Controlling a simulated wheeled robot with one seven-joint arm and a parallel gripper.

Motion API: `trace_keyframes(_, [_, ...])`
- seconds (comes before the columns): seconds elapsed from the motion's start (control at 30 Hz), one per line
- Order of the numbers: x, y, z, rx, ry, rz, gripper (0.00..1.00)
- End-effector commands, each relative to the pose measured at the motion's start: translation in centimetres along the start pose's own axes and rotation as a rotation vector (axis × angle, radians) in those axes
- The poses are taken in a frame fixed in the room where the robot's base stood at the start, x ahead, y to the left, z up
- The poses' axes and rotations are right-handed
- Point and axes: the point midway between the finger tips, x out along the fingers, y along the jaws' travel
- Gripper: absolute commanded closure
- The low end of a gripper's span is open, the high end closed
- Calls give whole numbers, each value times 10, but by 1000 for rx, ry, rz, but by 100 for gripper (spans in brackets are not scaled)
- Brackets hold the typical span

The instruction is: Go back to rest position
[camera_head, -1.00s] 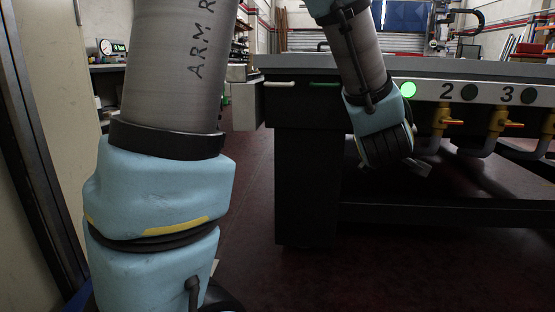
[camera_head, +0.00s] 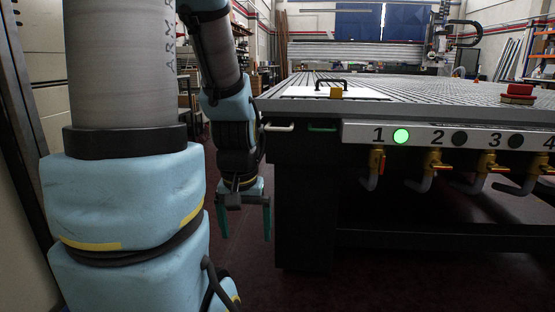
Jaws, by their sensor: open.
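My gripper (camera_head: 245,222) hangs fingers down at the left front corner of the vacuum grid table (camera_head: 420,89). Its two green fingers are spread apart with nothing between them. It is below the tabletop level and in front of the dark floor, left of the table's leg. My arm comes down from the upper left, and a large part of it fills the left of the view.
The table front carries a numbered panel (camera_head: 455,136) with a lit green light (camera_head: 401,136) by number 1 and yellow valves (camera_head: 377,160) below. On top are a white plate (camera_head: 330,92) with a black handle and a red button (camera_head: 519,90). Floor is clear below the gripper.

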Motion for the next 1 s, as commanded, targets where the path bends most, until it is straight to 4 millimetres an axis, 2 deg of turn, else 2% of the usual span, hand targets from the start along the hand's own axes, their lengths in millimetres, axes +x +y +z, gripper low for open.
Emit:
trace_keyframes(0.03, [-31,0,-4,0,1,0,0])
trace_keyframes(0.7, [-243,1,-34,-1,2,1,0])
trace_keyframes(0.9, [-289,1,-40,-1,2,1,0])
trace_keyframes(1.0, [-300,1,-42,-1,2,1,0])
